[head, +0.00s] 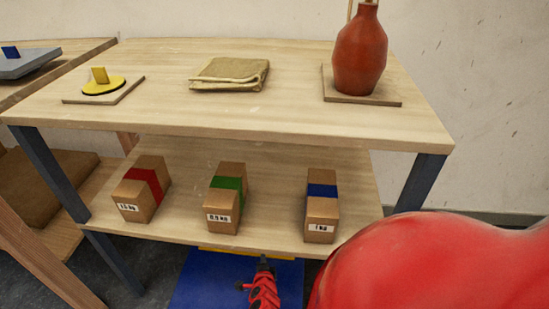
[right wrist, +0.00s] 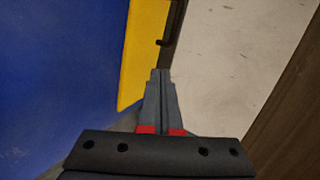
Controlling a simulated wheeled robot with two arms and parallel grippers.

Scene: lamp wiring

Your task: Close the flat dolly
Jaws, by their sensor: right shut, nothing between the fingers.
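A blue panel (head: 205,280), which I take to be the flat dolly, lies low on the floor under the front of the shelf unit. A yellow strip (head: 225,252) runs along its far edge, partly hidden by the lower shelf. My right gripper (head: 264,260) is low over the panel. In the wrist view its fingers (right wrist: 160,72) are shut and empty near the strip. My left gripper is out of view.
A wooden shelf unit (head: 160,125) stands above the panel. Its lower shelf holds cartons with red (head: 146,185), green (head: 226,190) and blue (head: 322,190) bands. A folded cloth (head: 230,73), yellow disc piece (head: 103,84) and red vase (head: 361,50) are on top.

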